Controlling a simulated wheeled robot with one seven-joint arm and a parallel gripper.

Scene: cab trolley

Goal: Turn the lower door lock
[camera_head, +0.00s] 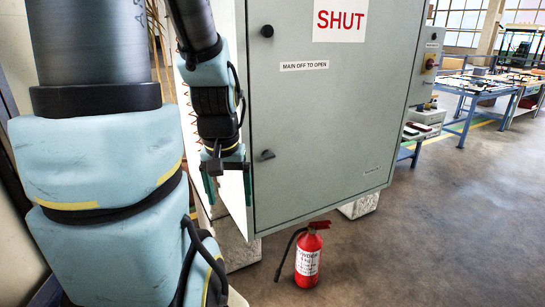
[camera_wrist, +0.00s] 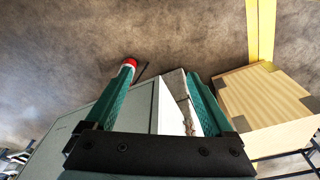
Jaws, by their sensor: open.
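The grey cabinet door (camera_head: 330,110) fills the middle of the head view and is closed. The lower door lock (camera_head: 267,154) is a small dark knob with a short lever near the door's left edge. The upper lock (camera_head: 267,31) is a dark round knob above it. My gripper (camera_head: 227,186) is open and empty, pointing down just left of the lower lock and slightly below it, apart from the lock. In the wrist view my gripper (camera_wrist: 163,88) spreads its two green fingers over the cabinet's edge (camera_wrist: 145,120). I cannot make out the lower lock there.
A red fire extinguisher (camera_head: 309,258) stands on the floor below the door; its top (camera_wrist: 130,62) shows in the wrist view. A wooden box (camera_wrist: 265,95) is right of my fingers. Open floor lies right.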

